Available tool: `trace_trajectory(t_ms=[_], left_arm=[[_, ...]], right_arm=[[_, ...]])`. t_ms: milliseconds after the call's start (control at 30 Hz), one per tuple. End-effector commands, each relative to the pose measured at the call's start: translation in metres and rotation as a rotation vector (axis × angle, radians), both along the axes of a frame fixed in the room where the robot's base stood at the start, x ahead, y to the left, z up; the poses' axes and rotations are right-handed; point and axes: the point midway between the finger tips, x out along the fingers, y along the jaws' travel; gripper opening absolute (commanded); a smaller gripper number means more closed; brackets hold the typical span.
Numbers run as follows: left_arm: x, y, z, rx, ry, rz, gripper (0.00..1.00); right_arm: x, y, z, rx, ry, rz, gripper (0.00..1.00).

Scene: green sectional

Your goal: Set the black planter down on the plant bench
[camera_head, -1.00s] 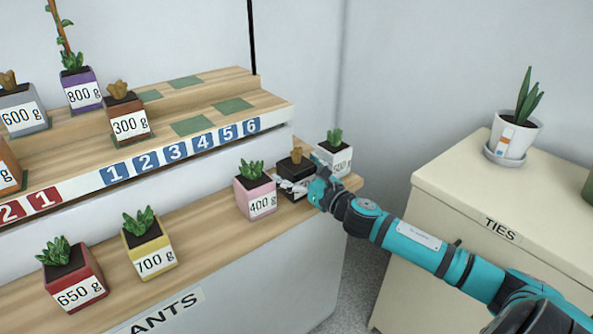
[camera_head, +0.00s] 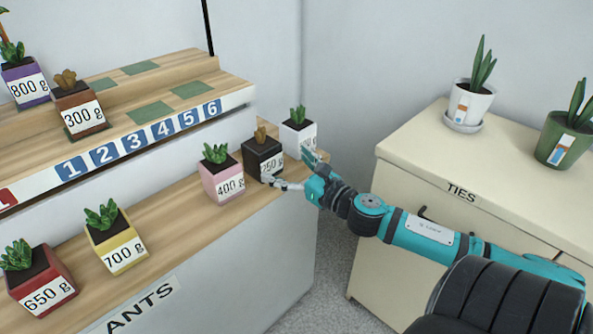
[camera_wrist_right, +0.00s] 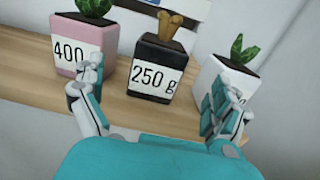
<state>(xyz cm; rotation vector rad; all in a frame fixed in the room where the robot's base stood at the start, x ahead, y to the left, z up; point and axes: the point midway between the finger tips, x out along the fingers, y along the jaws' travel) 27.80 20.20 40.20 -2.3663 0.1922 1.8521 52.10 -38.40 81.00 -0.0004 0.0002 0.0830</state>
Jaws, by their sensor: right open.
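The black planter (camera_head: 263,153), labelled 250 g and holding a brown stubby plant, stands upright on the plant bench (camera_head: 178,214), between a pink planter and a white one. In the right wrist view the black planter (camera_wrist_right: 152,62) is upright on the wood. My right gripper (camera_head: 290,172) is open in front of the black planter. In the wrist view its fingers (camera_wrist_right: 158,90) are spread wide to either side, with the black planter beyond them and clear of them. My left gripper is not in view.
The pink 400 g planter (camera_head: 222,178) is close on the left and the white planter (camera_head: 298,133) close on the right. Yellow (camera_head: 116,243) and red (camera_head: 41,280) planters stand farther left. A numbered shelf (camera_head: 150,135) rises behind. A cream cabinet (camera_head: 420,160) stands at right.

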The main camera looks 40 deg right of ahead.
Motion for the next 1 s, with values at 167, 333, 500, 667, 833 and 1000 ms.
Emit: trace_trajectory(t_ms=[167, 333, 500, 667, 833, 1000], left_arm=[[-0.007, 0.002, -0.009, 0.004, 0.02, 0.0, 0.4], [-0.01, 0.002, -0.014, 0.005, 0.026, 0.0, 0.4], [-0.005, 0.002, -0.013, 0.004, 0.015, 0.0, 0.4], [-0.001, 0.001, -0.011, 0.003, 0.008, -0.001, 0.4], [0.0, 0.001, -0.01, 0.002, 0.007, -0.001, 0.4], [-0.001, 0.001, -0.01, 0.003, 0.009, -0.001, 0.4]], right_arm=[[-0.02, -0.001, -0.001, 0.004, 0.001, 0.001, 1.0], [-0.028, -0.006, -0.007, 0.046, 0.014, -0.02, 1.0], [-0.044, -0.036, -0.087, 0.544, 0.144, -0.257, 1.0], [-0.099, -0.026, -0.234, 1.343, 0.289, -0.713, 1.0], [-0.173, 0.057, -0.354, 1.987, 0.344, -1.255, 1.0], [-0.226, 0.143, -0.406, 2.292, 0.325, -1.697, 1.0]])
